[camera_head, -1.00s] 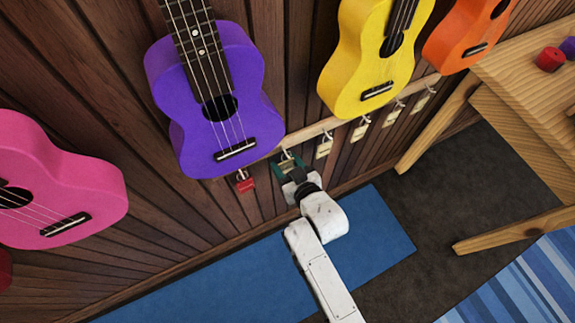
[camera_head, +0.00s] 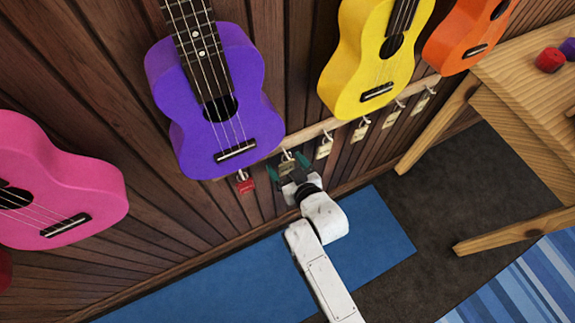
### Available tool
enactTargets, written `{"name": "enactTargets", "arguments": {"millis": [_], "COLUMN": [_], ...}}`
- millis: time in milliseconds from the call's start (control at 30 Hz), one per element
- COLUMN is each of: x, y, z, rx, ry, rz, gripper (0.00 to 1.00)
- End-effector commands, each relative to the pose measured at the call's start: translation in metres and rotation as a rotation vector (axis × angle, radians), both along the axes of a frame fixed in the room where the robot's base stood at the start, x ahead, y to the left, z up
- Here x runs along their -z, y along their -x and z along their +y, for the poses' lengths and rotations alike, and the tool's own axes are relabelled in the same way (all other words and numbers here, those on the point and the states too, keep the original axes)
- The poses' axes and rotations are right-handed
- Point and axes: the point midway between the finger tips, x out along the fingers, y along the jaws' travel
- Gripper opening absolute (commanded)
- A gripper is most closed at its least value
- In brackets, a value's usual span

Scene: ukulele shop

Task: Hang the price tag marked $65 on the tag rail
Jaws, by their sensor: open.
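The tag rail (camera_head: 312,132) is a pale wooden strip on the wall below the ukuleles. A red tag (camera_head: 246,186) hangs from it on the left. A cream tag (camera_head: 287,168) hangs from the hook just right of it, and more cream tags (camera_head: 324,150) hang further right. The printed prices are too small to read, so I cannot tell which is $65. My gripper (camera_head: 289,168) is at the cream tag beside the red one. Its green-tipped fingers are apart, one on each side of this tag. Its lower part is partly hidden by my gripper.
A purple ukulele (camera_head: 205,95) hangs just above left of my gripper, and a yellow one (camera_head: 365,60) above right. A wooden table (camera_head: 530,75) stands at the right. A blue mat (camera_head: 375,235) covers the floor below the rail, with open space above it.

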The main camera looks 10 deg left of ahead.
Motion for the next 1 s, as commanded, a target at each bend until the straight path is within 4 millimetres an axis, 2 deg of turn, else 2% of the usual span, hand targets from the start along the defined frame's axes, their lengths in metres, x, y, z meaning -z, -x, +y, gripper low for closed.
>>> {"name": "enactTargets", "arguments": {"millis": [233, 500, 700, 1000], "x": [-0.005, -0.022, -0.033, -0.037], "y": [0.014, 0.053, 0.075, 0.084], "z": [-0.01, -0.036, -0.05, -0.057], "rx": [0.0, 0.0, 0.0, 0.0], "ry": [0.001, 0.002, 0.001, 0.0], "rz": [0.002, 0.001, 0.001, 0.0], "gripper": [0.82, 0.82, 0.82, 0.82]}}
